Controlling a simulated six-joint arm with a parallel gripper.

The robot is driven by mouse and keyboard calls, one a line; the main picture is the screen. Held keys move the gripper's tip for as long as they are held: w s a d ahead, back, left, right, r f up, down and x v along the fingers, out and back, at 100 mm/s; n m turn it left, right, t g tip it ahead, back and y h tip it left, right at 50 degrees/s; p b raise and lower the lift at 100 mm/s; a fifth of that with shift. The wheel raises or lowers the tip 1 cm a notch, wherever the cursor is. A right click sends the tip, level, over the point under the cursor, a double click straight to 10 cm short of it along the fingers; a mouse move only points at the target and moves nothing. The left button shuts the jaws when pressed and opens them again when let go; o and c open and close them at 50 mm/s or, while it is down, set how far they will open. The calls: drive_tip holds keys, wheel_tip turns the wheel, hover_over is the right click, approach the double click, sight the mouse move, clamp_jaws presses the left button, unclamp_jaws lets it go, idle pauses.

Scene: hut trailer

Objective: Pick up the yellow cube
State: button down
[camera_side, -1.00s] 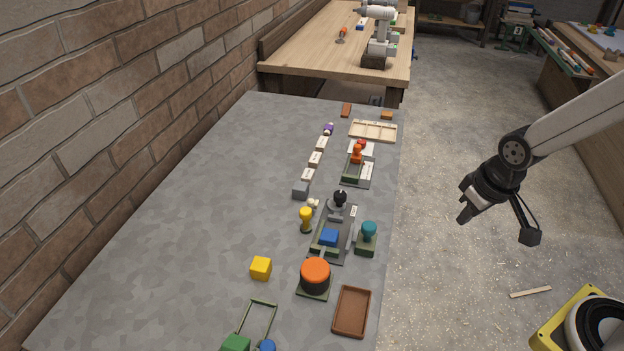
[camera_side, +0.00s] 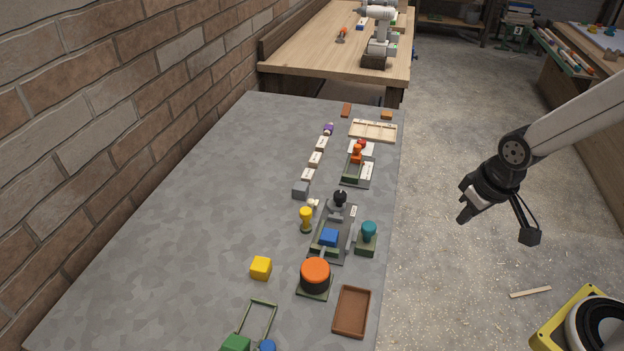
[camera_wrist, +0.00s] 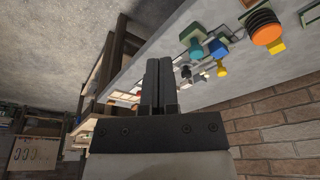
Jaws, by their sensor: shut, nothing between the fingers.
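The yellow cube (camera_side: 261,268) sits on the grey table (camera_side: 170,240), left of the orange-topped round knob (camera_side: 315,274) in the side view. My gripper (camera_side: 497,227) hangs over the floor to the right of the table, well apart from the cube. In the wrist view my gripper's two fingers (camera_wrist: 159,88) lie close together, shut and empty.
A brown tray (camera_side: 352,311) lies right of the cube near the table edge. A yellow knob (camera_side: 306,219), a teal knob (camera_side: 367,237) and a blue block (camera_side: 329,236) stand behind. A green wire frame (camera_side: 259,318) is in front. Left of the cube, the tabletop is clear.

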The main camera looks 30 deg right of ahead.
unclamp_jaws()
